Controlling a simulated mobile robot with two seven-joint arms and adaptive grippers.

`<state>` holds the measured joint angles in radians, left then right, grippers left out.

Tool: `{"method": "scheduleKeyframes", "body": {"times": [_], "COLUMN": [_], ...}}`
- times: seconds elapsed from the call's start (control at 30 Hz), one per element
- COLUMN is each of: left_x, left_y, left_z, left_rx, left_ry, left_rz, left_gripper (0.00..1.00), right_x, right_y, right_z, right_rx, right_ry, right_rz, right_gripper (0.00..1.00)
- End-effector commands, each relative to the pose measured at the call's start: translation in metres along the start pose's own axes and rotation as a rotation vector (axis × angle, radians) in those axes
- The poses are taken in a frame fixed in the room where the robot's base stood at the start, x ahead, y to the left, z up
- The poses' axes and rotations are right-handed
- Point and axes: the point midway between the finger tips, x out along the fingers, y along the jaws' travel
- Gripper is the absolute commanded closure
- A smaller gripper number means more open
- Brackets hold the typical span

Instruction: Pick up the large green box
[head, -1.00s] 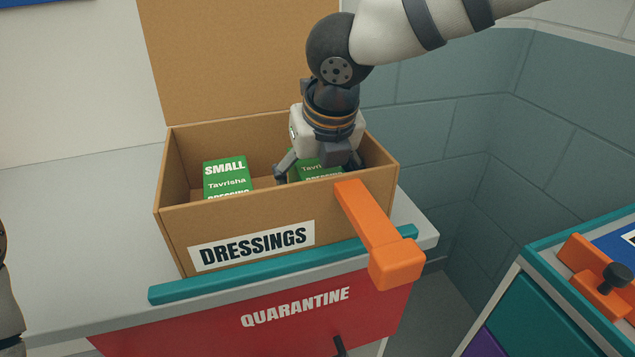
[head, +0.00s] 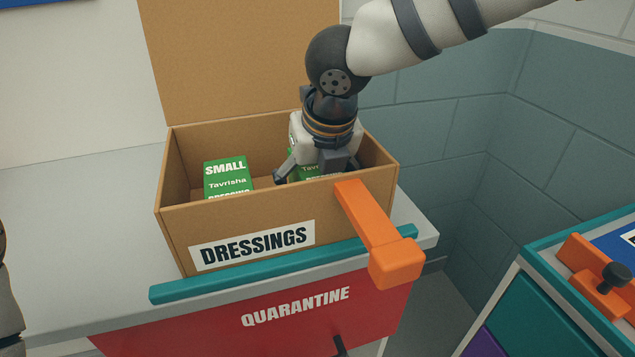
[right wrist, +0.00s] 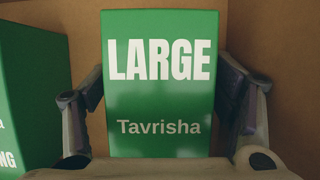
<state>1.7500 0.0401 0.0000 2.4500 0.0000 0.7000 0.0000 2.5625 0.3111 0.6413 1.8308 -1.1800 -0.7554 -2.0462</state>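The large green box (right wrist: 160,80), marked LARGE and Tavrisha, stands upright in the DRESSINGS carton (head: 180,228). In the head view its lower face (head: 308,174) shows only partly behind my right gripper. My right gripper (head: 318,170) reaches down into the carton. In the right wrist view its two fingers (right wrist: 160,88) stand open on either side of the large box, close to its side edges; I see no clear grip on it. A small green box (head: 227,177) stands to the left in the carton. My left gripper is not in view.
The carton's lid stands open at the back. The carton rests on a grey counter (head: 75,205) with a teal edge strip (head: 270,272) and a red QUARANTINE front (head: 300,318). An orange bar (head: 375,235) lies against the carton's front right. A teal-edged unit (head: 535,310) stands at right.

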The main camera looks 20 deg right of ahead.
Motion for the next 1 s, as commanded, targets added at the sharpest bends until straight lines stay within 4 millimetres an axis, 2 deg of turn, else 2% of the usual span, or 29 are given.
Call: {"method": "scheduleKeyframes", "body": {"times": [0.03,0.2,0.23,0.27,0.5,0.63,0.77,1.0], "left_x": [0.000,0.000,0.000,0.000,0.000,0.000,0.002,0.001], "left_y": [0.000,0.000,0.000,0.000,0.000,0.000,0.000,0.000], "left_z": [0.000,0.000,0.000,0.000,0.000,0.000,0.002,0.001], "left_rx": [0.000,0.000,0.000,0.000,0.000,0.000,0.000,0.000], "left_ry": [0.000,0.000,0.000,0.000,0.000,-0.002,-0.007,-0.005], "left_rz": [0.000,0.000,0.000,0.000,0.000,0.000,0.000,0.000], "left_gripper": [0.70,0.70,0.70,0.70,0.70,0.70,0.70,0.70], "right_x": [0.000,0.000,0.000,0.000,-0.001,-0.010,-0.034,-0.094], "right_y": [0.000,0.000,0.000,0.000,0.000,0.000,0.001,0.001], "right_z": [0.000,0.000,0.000,0.000,0.001,0.005,0.015,0.040], "right_rx": [0.000,0.000,0.000,0.000,0.000,0.001,0.001,0.002], "right_ry": [0.000,0.000,0.000,0.000,-0.001,-0.003,-0.006,-0.007], "right_rz": [0.000,0.000,0.000,0.000,0.001,0.000,0.002,0.003], "right_gripper": [0.34,0.72,0.79,0.81,0.81,0.81,0.81,0.81]}}
